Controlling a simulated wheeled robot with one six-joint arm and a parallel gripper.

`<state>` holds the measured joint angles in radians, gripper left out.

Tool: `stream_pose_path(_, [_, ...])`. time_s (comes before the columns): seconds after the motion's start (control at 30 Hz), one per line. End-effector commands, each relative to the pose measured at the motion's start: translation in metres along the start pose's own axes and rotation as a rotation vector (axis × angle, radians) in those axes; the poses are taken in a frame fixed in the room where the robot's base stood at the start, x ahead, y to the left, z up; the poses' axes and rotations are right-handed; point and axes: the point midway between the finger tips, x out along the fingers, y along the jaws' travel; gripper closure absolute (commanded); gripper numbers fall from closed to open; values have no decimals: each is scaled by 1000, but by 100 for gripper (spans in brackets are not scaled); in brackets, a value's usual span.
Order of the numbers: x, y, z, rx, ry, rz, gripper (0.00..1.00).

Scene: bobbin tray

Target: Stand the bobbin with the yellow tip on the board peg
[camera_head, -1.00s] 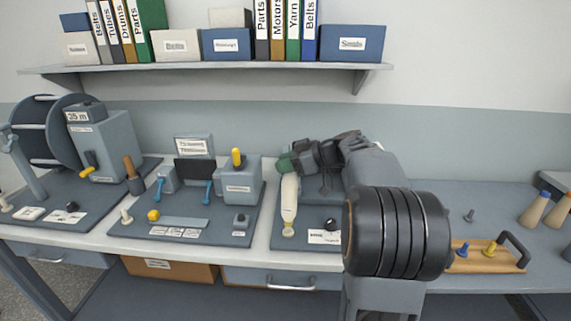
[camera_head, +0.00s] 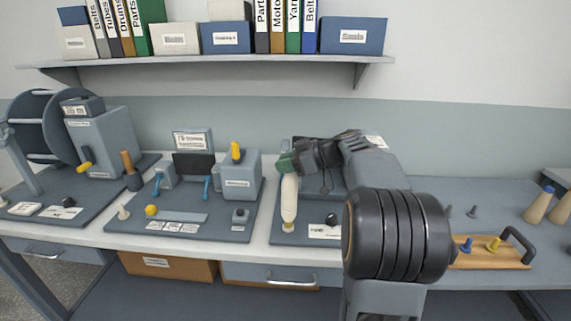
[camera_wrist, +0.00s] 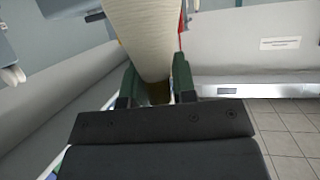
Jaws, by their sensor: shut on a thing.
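My gripper (camera_head: 287,163) is shut on a long cream bobbin (camera_head: 289,200), which hangs below it, nearly upright, over the right-hand dark board (camera_head: 280,236). In the wrist view the bobbin (camera_wrist: 148,35) runs out from between the green fingers (camera_wrist: 157,85). Its end between the fingers looks dark yellow-brown in shadow, so its tip colour is hard to tell. The lower end is tan, near the board's front; I cannot tell whether it touches or whether a peg is under it.
A wooden carrier (camera_head: 510,262) with a blue peg (camera_head: 466,246), a yellow peg (camera_head: 493,244) and a dark handle stands right of my arm. Grey pegs (camera_head: 472,211) stand behind it. A blue-tipped bobbin (camera_head: 539,204) stands at far right. A black knob (camera_head: 331,218) is beside the held bobbin.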

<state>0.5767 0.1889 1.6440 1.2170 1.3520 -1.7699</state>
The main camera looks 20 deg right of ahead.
Motion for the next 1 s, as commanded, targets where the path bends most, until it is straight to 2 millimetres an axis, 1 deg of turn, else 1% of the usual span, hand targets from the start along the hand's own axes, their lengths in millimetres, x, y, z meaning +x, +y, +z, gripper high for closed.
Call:
stream_pose_path(0.23, [3, 0, 7, -1, 0, 0, 100])
stream_pose_path(0.27, [3, 0, 6, -1, 0, 0, 74])
stream_pose_path(0.57, [2, 0, 6, 0, 0, 0, 45])
stream_pose_path(0.83, [1, 0, 6, 1, 0, 0, 45])
stream_pose_path(0.93, [-7, 1, 6, 0, 0, 2, 45])
stream_pose_path(1.0, [-17, 1, 7, 0, 1, 4, 45])
